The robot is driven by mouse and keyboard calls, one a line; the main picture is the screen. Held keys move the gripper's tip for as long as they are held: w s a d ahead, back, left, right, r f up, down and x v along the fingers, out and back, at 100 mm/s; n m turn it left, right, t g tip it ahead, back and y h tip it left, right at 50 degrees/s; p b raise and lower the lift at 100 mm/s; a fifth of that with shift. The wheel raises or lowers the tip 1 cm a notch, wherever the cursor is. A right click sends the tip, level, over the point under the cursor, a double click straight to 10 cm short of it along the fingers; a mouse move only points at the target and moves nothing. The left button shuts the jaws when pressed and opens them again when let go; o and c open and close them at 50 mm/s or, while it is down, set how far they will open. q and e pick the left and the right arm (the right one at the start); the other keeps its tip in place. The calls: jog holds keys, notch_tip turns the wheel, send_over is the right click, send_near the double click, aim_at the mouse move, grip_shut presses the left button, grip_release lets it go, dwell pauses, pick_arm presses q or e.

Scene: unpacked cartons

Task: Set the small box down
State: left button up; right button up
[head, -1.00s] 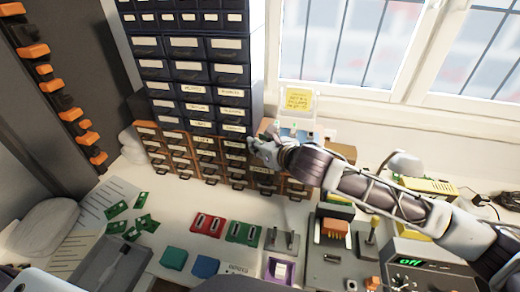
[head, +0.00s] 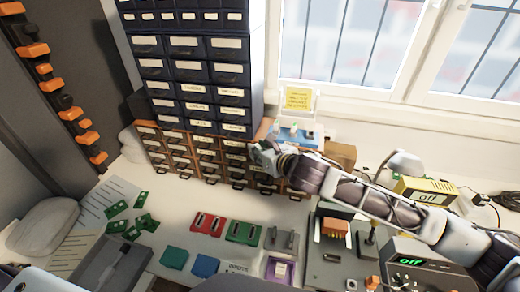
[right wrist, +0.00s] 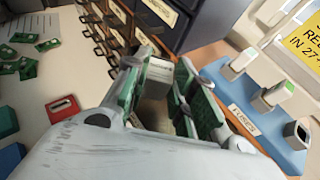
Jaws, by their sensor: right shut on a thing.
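My right gripper (head: 256,156) is in front of the small brown-fronted drawers, above the back of the bench. In the right wrist view its two green-sided fingers (right wrist: 160,88) are shut on a small pale grey box (right wrist: 157,76), which has a dark mark on its face. The box's lower part is hidden by the fingers and wrist, and I cannot tell whether it touches anything below. In the head view the box is too small and covered to make out. My left gripper is not in view.
Drawer cabinets (head: 205,85) stand close behind the gripper. A blue fuse holder (head: 295,137) is just right of it. Red (head: 208,224) and green (head: 243,232) blocks, green circuit boards (head: 145,222) and a grey device (head: 420,275) lie on the bench.

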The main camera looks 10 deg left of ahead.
jog(key=shift+f, duration=0.2)
jog(key=o, duration=1)
jog(key=shift+r, duration=0.1)
jog(key=shift+r+v, duration=0.15)
jog(key=shift+v, duration=2.95)
jog(key=shift+r+v, duration=0.15)
jog(key=shift+v, duration=2.95)
jog(key=shift+w+a, duration=0.1)
